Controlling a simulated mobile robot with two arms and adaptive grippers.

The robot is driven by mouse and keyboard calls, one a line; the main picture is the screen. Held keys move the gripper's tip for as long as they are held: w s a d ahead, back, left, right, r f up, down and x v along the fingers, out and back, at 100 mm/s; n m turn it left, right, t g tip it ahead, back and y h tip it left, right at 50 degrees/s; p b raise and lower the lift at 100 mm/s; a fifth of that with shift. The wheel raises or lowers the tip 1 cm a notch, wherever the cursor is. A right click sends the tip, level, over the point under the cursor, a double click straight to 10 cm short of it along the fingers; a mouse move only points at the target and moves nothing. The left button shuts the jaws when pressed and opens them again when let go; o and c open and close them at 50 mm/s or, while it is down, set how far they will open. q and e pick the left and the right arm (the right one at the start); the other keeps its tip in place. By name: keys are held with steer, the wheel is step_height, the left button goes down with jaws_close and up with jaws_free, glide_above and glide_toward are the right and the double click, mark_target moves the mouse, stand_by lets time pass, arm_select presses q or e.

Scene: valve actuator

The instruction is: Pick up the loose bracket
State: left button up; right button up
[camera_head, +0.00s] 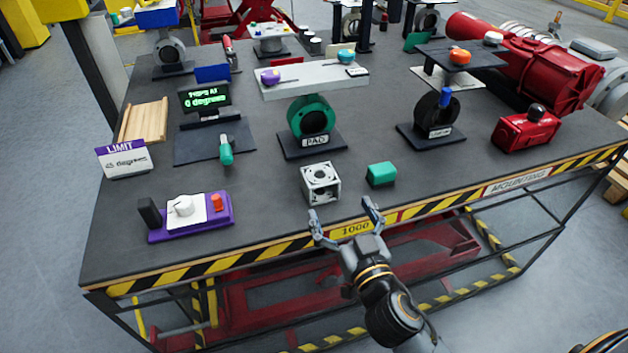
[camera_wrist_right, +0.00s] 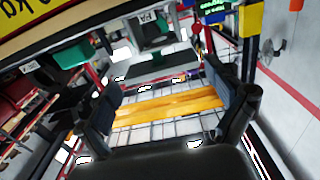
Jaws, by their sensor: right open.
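A pale grey, cube-like bracket (camera_head: 321,183) with round openings stands loose near the front edge of the dark workbench (camera_head: 262,215). I take it to be the loose bracket. My right gripper (camera_head: 341,208) is open and empty at the bench's front edge, just in front of the bracket and apart from it. Its two fingers also show spread in the right wrist view (camera_wrist_right: 168,108), with nothing held between them. My left gripper is not in view.
A green block (camera_head: 381,174) sits right of the bracket. Behind is the PAD stand (camera_head: 315,141) with a green ring. A purple control box (camera_head: 190,217) lies left, a red box (camera_head: 526,130) right. The striped bench edge (camera_head: 275,246) is below. Bench left of the bracket is clear.

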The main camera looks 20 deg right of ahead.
mark_target(322, 180)
steer(key=w, duration=0.2)
steer(key=w+p, duration=0.1)
steer(key=w, duration=0.2)
steer(key=shift+a, duration=0.2)
steer(key=shift+w+f+p, duration=0.25)
steer(key=shift+w+p, duration=0.1)
steer(key=shift+w, duration=0.95)
steer(key=shift+w+f+p, duration=0.25)
steer(key=shift+w+p, duration=0.1)
steer(key=shift+w, duration=0.95)
steer(key=shift+r, duration=0.1)
steer(key=c, duration=1.7)
steer(key=shift+o, duration=0.2)
